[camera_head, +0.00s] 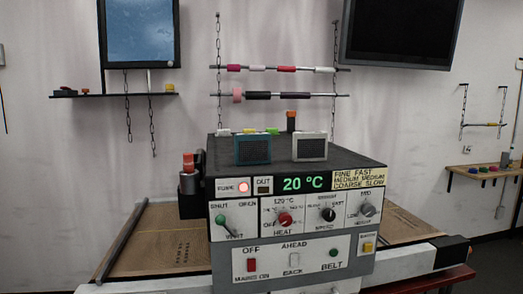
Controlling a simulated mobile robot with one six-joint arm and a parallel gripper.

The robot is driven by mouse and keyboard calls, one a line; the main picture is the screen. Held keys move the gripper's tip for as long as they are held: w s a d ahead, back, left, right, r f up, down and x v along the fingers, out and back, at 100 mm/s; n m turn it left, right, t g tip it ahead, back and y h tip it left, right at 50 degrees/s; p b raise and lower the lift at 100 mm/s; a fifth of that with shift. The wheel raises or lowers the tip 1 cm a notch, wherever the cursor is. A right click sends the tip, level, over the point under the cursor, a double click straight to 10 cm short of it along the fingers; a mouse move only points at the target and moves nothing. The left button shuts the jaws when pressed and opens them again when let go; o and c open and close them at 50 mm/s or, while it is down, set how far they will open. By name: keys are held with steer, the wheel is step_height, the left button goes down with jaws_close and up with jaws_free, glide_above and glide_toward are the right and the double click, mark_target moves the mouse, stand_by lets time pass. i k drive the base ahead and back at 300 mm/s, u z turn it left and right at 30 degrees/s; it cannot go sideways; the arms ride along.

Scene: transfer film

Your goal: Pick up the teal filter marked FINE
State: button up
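A teal-framed square filter (253,150) with a dark mesh face stands on top of the dark machine, left of centre. I cannot read any marking on either filter at this size. My gripper is not in view.
The machine (345,157) has a front panel with knobs, switches and a "20 °C" display (305,184). A black post with an orange top (291,121) stands behind the filters. Small coloured pieces (272,131) lie behind them. A red-topped black cylinder (188,175) is at left.

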mark_target(253, 149)
steer(key=z, duration=0.05)
steer(key=i, duration=0.95)
